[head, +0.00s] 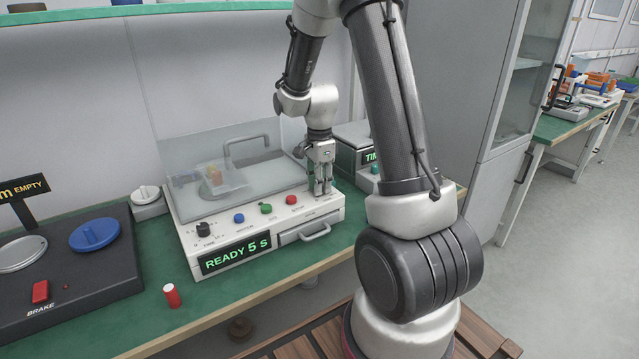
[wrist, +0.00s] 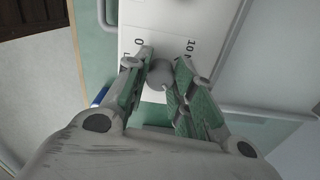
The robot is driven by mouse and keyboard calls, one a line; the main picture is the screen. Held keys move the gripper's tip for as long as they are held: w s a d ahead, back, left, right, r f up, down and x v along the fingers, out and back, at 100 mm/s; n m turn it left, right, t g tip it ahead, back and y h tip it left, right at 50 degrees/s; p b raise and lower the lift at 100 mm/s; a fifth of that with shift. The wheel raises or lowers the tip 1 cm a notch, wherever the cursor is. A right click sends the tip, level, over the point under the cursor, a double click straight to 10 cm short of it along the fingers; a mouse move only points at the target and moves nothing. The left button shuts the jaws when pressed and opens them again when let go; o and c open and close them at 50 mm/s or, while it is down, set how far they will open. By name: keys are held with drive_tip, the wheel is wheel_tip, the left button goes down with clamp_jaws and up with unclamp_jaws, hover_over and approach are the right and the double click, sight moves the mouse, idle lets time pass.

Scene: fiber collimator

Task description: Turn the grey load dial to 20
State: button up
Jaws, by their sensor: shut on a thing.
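The grey load dial (wrist: 160,76) shows in the wrist view as a round grey knob on a white panel, between my two fingers. The printed marks "0" and "10" show beside it; other lettering is partly hidden. My gripper (wrist: 164,58) is shut on the dial, with one finger at each side. In the head view my gripper (head: 323,190) points down at the right end of the white machine's (head: 215,239) top panel, and its fingers hide the dial. I cannot tell what value the dial is set to.
The machine's front display (head: 236,253) reads "READY 5 S". A black knob (head: 204,230), blue button (head: 239,218), green button (head: 266,208) and red button (head: 291,200) lie left of my gripper. A clear lid (head: 225,165) stands behind, a drawer handle (head: 312,234) below.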

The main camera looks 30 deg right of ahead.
drive_tip(key=o, duration=1.1)
drive_tip(key=shift+c, duration=0.2)
drive_tip(key=shift+r, duration=0.15)
wheel_tip(320, 180, up, 12)
